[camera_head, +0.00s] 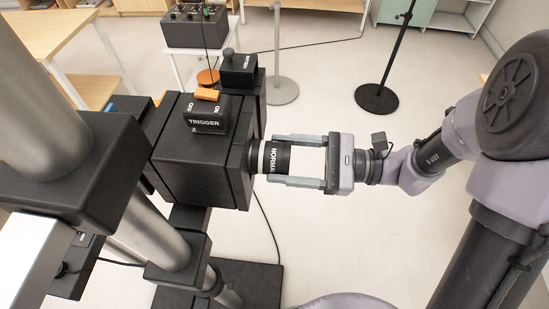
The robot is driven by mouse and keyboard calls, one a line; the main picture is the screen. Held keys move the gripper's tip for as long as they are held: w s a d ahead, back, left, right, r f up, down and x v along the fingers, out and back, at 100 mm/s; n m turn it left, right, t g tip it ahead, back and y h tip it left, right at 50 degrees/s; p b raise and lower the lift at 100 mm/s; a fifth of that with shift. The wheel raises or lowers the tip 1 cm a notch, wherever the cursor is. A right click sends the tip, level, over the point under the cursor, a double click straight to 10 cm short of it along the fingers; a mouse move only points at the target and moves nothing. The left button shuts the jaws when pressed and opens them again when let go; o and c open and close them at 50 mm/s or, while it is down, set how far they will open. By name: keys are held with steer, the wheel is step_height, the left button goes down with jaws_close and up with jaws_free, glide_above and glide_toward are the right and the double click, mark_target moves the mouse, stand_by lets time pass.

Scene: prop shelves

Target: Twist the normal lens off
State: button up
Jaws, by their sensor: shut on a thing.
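The normal lens (276,158) is a short black cylinder with white lettering and a pale ring at its base. It sits at the right face of the black camera body (197,150), lying level. My gripper (278,159) reaches in from the right, with one grey finger above the lens and one below in the picture. The fingers are shut on the lens near its middle. A gap shows between the lens front and the palm. Whether the lens has turned cannot be told.
A black stand pole (397,50) with a round base stands behind. A control box (195,26) rests on a small table. Floor is clear below my gripper.

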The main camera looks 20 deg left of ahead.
stand_by(0.3)
steer(key=n+b, duration=0.2)
steer(key=b, duration=0.1)
steer(key=shift+f, duration=0.1)
steer(key=shift+n, duration=0.4)
steer(key=shift+r, duration=0.2)
steer(key=shift+f+b, duration=0.1)
steer(key=shift+b, duration=0.35)
steer(key=shift+f+n+b, duration=0.1)
steer(key=shift+n+b, duration=1)
steer(key=shift+b, duration=0.15)
steer(key=shift+n+b, duration=0.4)
steer(key=shift+b, duration=0.05)
steer(key=shift+r, duration=0.2)
